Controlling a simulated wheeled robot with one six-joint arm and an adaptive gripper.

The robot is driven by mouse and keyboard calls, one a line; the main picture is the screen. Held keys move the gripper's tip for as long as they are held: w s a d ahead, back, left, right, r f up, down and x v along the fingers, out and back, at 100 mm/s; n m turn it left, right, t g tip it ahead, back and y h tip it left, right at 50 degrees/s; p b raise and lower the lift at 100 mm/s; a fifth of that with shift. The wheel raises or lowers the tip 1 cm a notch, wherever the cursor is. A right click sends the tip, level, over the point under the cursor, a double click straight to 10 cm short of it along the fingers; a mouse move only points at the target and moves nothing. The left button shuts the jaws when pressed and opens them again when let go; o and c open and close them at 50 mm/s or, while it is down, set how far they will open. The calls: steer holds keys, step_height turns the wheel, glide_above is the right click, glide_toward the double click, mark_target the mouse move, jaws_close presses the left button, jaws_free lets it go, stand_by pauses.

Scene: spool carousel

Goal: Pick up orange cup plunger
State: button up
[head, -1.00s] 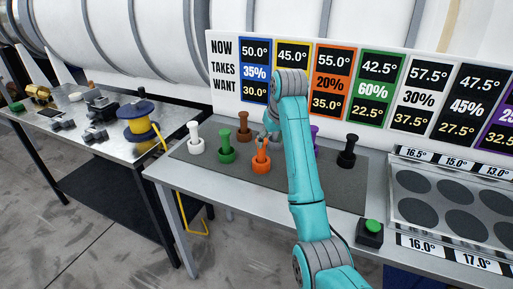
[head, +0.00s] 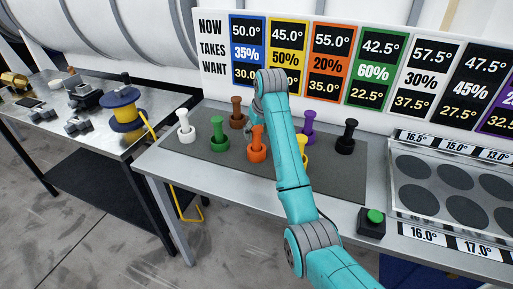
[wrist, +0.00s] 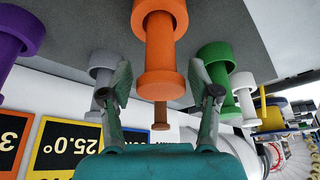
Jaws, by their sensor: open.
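The orange cup plunger (head: 257,148) stands upright on the grey mat (head: 330,180), left of my arm in the head view. In the wrist view the orange cup plunger (wrist: 160,45) appears upside down, with its handle end toward me. My gripper (wrist: 160,76) is open, one finger to each side of the handle, with visible gaps and no contact seen. In the head view my arm mostly hides the gripper.
Close by stand green (head: 218,136), brown (head: 237,114), white (head: 185,130), yellow (head: 301,150), purple (head: 309,128) and black (head: 346,138) plungers. A grey one (wrist: 103,68) shows behind a finger. A green button box (head: 372,222) and hole plate (head: 440,190) are at right.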

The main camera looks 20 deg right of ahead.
mark_target(256, 151)
steer(key=shift+x, duration=1.55)
jaws_close()
steer(key=shift+r, duration=0.1)
